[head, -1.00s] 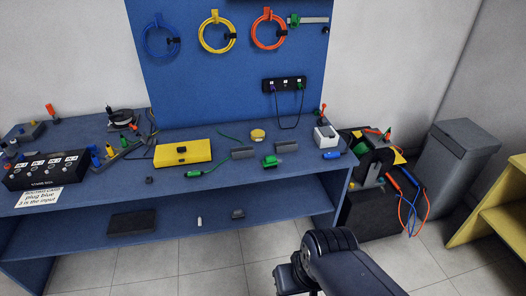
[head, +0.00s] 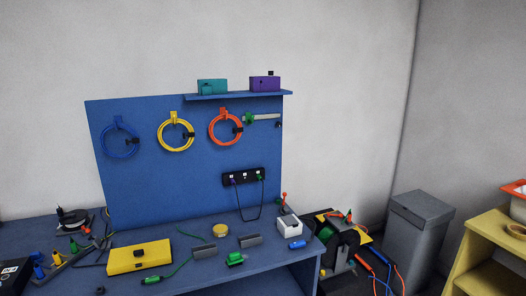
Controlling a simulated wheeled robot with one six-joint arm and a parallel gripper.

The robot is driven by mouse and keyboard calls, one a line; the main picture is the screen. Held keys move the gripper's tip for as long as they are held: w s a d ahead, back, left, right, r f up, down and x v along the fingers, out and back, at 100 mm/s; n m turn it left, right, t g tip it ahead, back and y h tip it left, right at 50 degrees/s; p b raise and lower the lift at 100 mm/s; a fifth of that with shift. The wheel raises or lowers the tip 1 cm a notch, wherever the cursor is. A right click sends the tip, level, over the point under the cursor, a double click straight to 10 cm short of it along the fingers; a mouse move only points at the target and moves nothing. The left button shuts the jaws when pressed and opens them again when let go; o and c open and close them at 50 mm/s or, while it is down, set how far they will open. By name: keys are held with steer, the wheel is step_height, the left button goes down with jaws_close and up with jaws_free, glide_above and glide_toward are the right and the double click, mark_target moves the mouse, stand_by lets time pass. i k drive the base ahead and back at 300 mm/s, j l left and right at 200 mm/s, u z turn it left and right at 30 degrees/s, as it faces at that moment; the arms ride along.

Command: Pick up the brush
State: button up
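I cannot surely pick out a brush in the head view. A green-ended tool with a long grey part (head: 262,117) is fixed at the upper right of the blue pegboard (head: 150,185), too small to identify. A green piece (head: 235,259) and two grey blocks (head: 204,250) lie on the blue workbench (head: 205,285), also too small to name. My gripper is not in view.
Blue, yellow and orange cable coils hang on the pegboard, with teal (head: 212,87) and purple (head: 264,84) boxes on its top shelf. A yellow case (head: 139,257) lies on the bench. A grey bin (head: 417,235) and yellow shelf (head: 485,235) stand at right.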

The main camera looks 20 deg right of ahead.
mark_target(235, 258)
steer(key=i+j+z, duration=0.2)
steer(key=i, duration=0.25)
steer(key=i+j+z, duration=0.2)
steer(key=i, duration=0.25)
steer(key=i+j+z, duration=0.25)
steer(key=i, duration=0.15)
